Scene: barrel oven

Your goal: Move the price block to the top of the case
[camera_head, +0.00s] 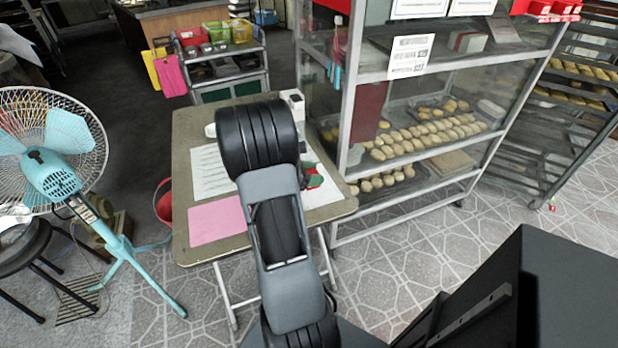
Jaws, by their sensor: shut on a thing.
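The case (347,110) is a metal-framed glass display case with shelves of buns, right of the table. Its upper edge runs out of the picture. My gripper is hidden behind my own raised arm, so its fingers and anything in them do not show. I cannot make out the price block for certain. A small red and dark green thing (313,176) shows just right of my arm, over the table; I cannot tell whether it rests there.
The table (180,190) holds a pink sheet (216,221) and white papers. A turquoise fan (52,175) and a dark stool (25,245) stand left. A trolley with coloured bins (240,32) is behind. A bun rack (560,130) stands right. Tiled floor is open at front right.

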